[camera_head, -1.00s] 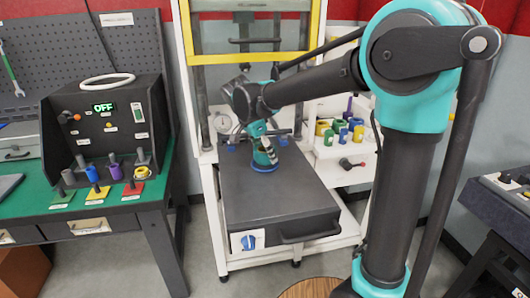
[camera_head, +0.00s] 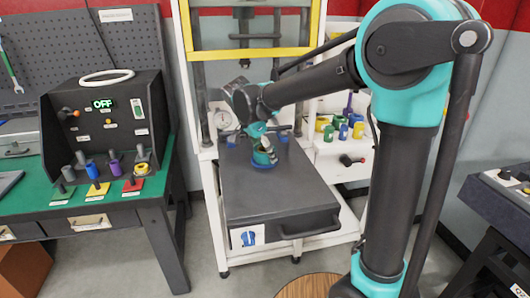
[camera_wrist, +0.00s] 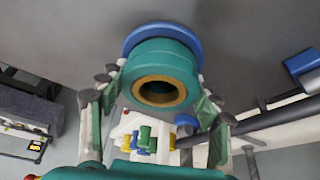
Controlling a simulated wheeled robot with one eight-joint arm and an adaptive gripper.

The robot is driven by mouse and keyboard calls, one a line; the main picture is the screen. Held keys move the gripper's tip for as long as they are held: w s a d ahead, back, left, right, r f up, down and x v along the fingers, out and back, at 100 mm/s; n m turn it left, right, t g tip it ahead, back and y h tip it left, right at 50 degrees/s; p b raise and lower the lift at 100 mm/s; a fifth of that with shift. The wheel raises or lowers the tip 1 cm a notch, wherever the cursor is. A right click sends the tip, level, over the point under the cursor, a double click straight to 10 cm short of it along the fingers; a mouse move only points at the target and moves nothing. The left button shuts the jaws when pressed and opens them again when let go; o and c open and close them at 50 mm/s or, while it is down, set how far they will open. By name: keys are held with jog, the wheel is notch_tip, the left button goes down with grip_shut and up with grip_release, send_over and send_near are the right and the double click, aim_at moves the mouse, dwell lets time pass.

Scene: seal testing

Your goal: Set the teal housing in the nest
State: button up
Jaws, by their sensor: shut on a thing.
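The teal housing (camera_wrist: 160,78) is a short round body with a gold-coloured ring around its dark bore. In the wrist view it sits between my gripper's fingers (camera_wrist: 158,100), which close on it from both sides. The blue round nest (camera_wrist: 135,37) shows directly behind it, roughly in line with it. In the head view the housing (camera_head: 261,157) is at the blue nest (camera_head: 262,167), on the dark slab. My gripper (camera_head: 264,151) is over it and partly hides it. I cannot tell whether the housing is fully down in the nest.
The dark slab (camera_head: 275,205) is clear in front of the nest. A yellow-edged frame (camera_head: 250,56) rises behind it. Yellow, green and blue parts (camera_head: 340,130) stand on a white shelf at right. A green bench (camera_head: 40,210) with a control box (camera_head: 105,120) is at left.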

jog(key=shift+s+f, duration=0.15)
jog(key=shift+f, duration=0.2)
dwell(0.4)
jog(key=o, duration=1)
jog(key=shift+o, duration=0.3)
jog(key=shift+f, duration=0.1)
jog(key=o, duration=0.7)
jog(key=shift+r, duration=4.25)
